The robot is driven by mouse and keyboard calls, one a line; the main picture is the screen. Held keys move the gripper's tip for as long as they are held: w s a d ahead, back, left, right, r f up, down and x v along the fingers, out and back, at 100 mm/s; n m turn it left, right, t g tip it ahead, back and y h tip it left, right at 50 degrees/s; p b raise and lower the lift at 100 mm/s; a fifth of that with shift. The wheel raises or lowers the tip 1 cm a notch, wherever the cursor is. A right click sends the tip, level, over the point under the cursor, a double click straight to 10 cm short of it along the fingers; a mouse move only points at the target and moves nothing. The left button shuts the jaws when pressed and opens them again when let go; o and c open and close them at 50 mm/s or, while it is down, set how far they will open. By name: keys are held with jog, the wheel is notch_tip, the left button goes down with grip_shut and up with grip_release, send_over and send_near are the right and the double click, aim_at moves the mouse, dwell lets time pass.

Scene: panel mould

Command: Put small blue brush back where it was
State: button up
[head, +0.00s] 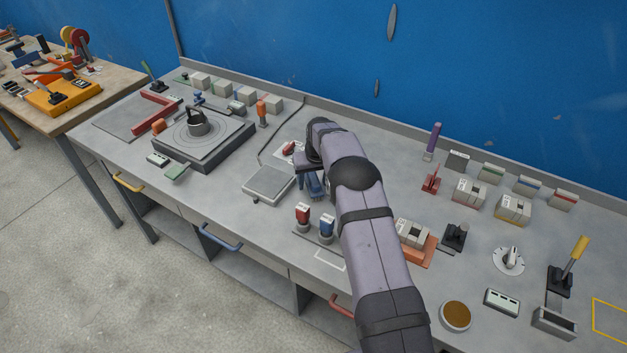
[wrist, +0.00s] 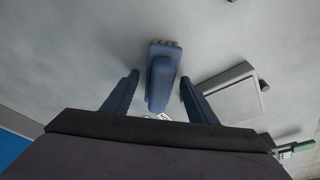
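The small blue brush (wrist: 160,80) shows in the wrist view between my gripper's two blue fingers, its bristle end away from my palm. My gripper (wrist: 158,80) is open around it, with narrow gaps visible on both sides. I cannot tell the height of the fingers above the bench. In the head view my gripper (head: 312,188) points down just right of the small scale. The brush cannot be made out from the fingers there.
The scale (head: 268,184) stands close left of my gripper, also in the wrist view (wrist: 232,100). A red item (head: 291,149) lies behind it. Red (head: 303,214) and blue (head: 327,226) topped pieces stand in front. A turntable (head: 205,135) is farther left.

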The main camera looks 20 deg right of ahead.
jog(key=shift+r, duration=0.75)
jog(key=b+v, duration=0.3)
jog(key=v, duration=0.7)
jog(key=shift+s+r, duration=0.15)
jog(key=shift+r, duration=0.3)
jog(key=s+a+f+g, duration=0.1)
jog(key=s+a+f, duration=0.1)
jog(key=s, duration=1.7)
jog(key=s+a+f+g, duration=0.2)
jog(key=s+a, duration=0.1)
jog(key=s, duration=1.7)
jog(key=shift+f, duration=0.15)
